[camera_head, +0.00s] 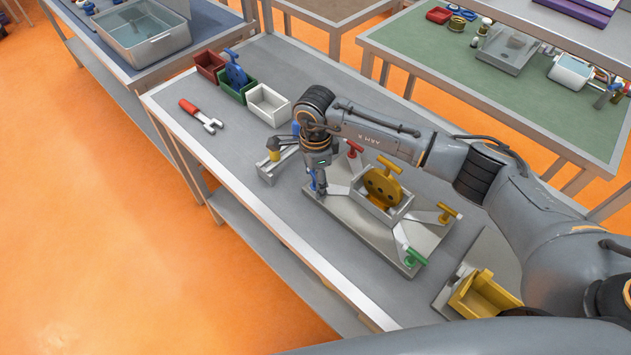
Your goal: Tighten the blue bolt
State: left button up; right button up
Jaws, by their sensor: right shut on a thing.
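My right gripper (320,190) points straight down at the left corner of a grey fixture plate (345,232). It is shut on the blue bolt (312,182); only a little blue shows beside the fingers. The bolt's lower part and its seat are mostly hidden by the fingers. A yellow part (382,187) stands in the metal box (368,202) at the middle of the plate. Red (353,148), yellow (446,212) and green (414,257) bolts stand upright at the other corners. My left gripper is not in view.
A red-handled tool (200,114) lies on the table near red (209,65), green (236,88) and white (268,105) bins. A metal bracket (280,165) stands just left of my right gripper. The table's front left is clear.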

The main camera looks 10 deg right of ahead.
jog(key=m+b, duration=0.2)
jog(key=shift+f+m, duration=0.25)
jog(key=shift+m, duration=0.15)
jog(key=m+b, duration=0.3)
jog(key=m, duration=0.1)
jog(key=shift+m, duration=0.3)
jog(key=m+b, duration=0.2)
jog(key=m, duration=0.1)
jog(key=shift+m+b, duration=0.3)
jog(key=shift+b, duration=0.1)
jog(key=m+b, duration=0.2)
jog(key=m, duration=0.2)
jog(key=shift+m, duration=0.3)
jog(key=m+b, duration=0.2)
jog(key=m, duration=0.1)
jog(key=shift+s+m, duration=0.1)
jog(key=shift+m, duration=0.2)
jog(key=m+b, duration=0.1)
jog(key=m, duration=0.3)
jog(key=shift+b, duration=0.35)
jog(key=m+b, duration=0.1)
jog(key=m, duration=0.4)
jog(key=shift+r+m+b, duration=0.1)
jog(key=shift+m+b, duration=0.2)
jog(key=shift+m, duration=1.5)
